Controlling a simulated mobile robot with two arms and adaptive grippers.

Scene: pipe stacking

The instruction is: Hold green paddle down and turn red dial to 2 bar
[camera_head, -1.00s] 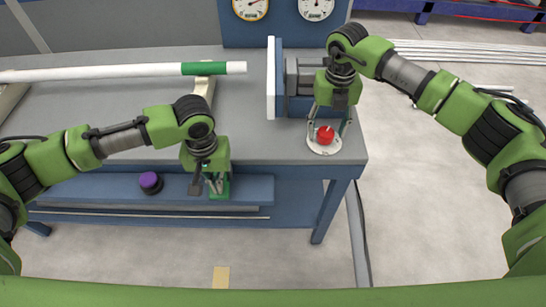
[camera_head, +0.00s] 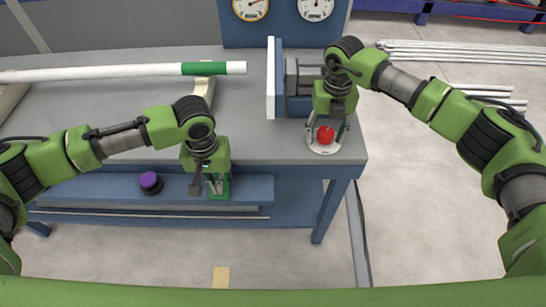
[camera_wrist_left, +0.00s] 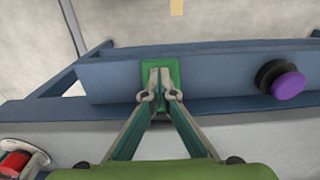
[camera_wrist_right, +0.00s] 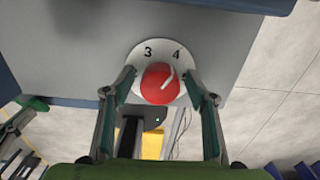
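The green paddle (camera_wrist_left: 174,70) is on the front of the blue bench below the tabletop; it also shows in the head view (camera_head: 224,189). My left gripper (camera_wrist_left: 160,92) has its fingertips together over the paddle, partly hiding it; I cannot tell how far the paddle is pressed. The red dial (camera_wrist_right: 157,88) sits on a white round plate (camera_wrist_right: 140,58) at the tabletop's right front corner (camera_head: 325,134). The numbers 3 and 4 show, and the dial's pale pointer points near 4. My right gripper (camera_wrist_right: 160,80) is open, with fingers on either side of the dial and small gaps visible.
Two round gauges, left (camera_head: 250,8) and right (camera_head: 316,8), are on the back panel, cut off at the top. A purple knob (camera_head: 150,181) is left of my left gripper. A white pipe with a green band (camera_head: 204,68) lies across the bench. A grey clamp (camera_head: 300,82) stands behind the dial.

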